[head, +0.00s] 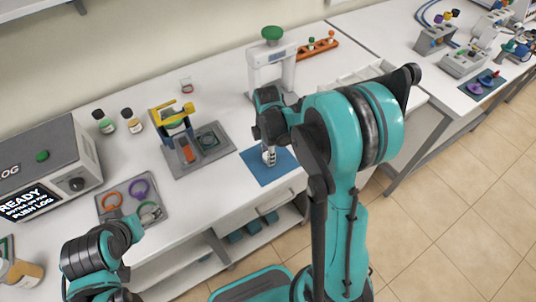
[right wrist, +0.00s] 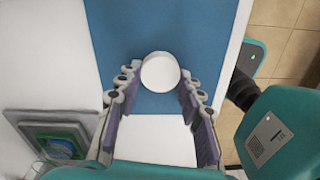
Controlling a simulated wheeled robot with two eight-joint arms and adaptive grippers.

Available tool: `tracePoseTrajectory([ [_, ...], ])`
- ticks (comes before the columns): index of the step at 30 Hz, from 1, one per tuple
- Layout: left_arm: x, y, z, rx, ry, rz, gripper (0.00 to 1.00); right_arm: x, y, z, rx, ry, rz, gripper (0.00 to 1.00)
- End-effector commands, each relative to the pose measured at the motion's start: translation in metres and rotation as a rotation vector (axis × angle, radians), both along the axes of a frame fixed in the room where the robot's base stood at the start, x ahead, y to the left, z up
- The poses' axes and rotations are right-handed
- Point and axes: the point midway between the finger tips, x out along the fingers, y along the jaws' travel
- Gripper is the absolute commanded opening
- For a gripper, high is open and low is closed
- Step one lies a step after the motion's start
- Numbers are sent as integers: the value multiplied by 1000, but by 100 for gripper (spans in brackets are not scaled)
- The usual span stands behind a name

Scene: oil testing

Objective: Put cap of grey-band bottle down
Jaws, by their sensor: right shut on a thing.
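A round white cap (right wrist: 160,72) shows in the right wrist view between the fingertips of my right gripper (right wrist: 158,82). The gripper is shut on it, with a finger on each side. In the head view my right gripper (head: 268,152) points down over the blue mat (head: 284,160), which also shows in the right wrist view (right wrist: 118,25). I cannot tell whether the cap touches the mat. The fingers largely hide the cap in the head view, and no grey band can be made out on any bottle. My left arm is at the lower left; its fingertips cannot be made out.
Left of the mat is a grey tray (head: 222,151) with a yellow-topped stand (head: 172,116). A white frame (head: 287,75) stands behind the mat. The counter's front edge is close to the mat.

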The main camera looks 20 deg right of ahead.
Motion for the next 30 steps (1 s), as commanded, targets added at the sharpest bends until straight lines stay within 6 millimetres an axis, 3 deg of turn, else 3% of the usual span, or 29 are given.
tracePoseTrajectory([
  [7,0,0,-3,0,0,0,79,0,0,-3,0,0,0,26],
  [9,0,0,-2,0,0,0,79,0,0,-2,0,0,0,53],
  [10,0,0,-2,0,0,0,79,0,0,-2,0,0,0,58],
  [22,0,0,3,0,0,0,79,0,0,5,0,0,0,58],
  [30,0,0,20,0,0,0,79,1,0,60,0,0,0,58],
])
